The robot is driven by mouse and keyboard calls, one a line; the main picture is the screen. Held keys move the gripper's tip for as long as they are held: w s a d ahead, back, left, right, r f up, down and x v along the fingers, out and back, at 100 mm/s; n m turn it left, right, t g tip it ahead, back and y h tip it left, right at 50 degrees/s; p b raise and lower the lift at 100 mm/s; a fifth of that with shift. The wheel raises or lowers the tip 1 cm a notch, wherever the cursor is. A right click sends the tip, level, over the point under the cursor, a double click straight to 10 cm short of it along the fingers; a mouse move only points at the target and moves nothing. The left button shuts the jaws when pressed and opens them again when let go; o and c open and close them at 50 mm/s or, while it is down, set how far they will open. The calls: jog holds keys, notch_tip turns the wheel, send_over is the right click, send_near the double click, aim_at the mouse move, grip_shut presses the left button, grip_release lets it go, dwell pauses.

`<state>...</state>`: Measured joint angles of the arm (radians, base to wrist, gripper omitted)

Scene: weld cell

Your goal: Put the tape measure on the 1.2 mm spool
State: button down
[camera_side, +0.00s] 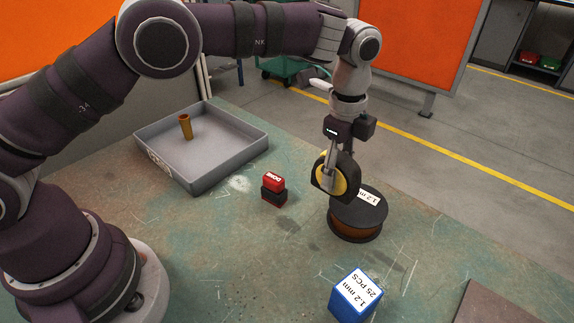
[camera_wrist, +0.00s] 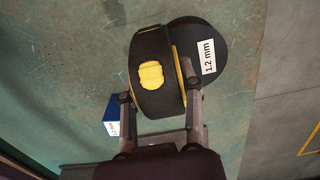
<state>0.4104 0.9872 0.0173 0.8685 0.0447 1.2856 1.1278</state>
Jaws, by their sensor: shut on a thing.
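The black and yellow tape measure (camera_side: 347,178) is held upright in my gripper (camera_side: 330,172), which is shut on it. In the wrist view the tape measure (camera_wrist: 150,75) sits between the two fingers of my gripper (camera_wrist: 158,103). The spool (camera_side: 354,221), dark with copper-coloured windings and a "1.2 mm" label, lies flat on the bench. In the side view the tape measure overlaps the spool's back left edge; I cannot tell if they touch. In the wrist view the spool (camera_wrist: 215,42) shows partly behind the tape measure, at its upper right.
A blue box (camera_side: 354,294) labelled "1.2 mm 25 PCS" stands in front of the spool. A red and black stamp (camera_side: 273,188) stands left of it. A grey tray (camera_side: 223,168) holding a brown cup (camera_side: 186,127) is at the back left. A dark plate (camera_side: 492,304) lies front right.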

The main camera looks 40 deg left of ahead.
aim_at(337, 187)
jog(key=shift+w, duration=0.2)
jog(key=shift+d+f, duration=0.1)
jog(key=shift+f, duration=1.65)
jog(key=shift+f, duration=0.15)
jog(key=c, duration=0.7)
grip_release()
jog(key=shift+c, duration=0.2)
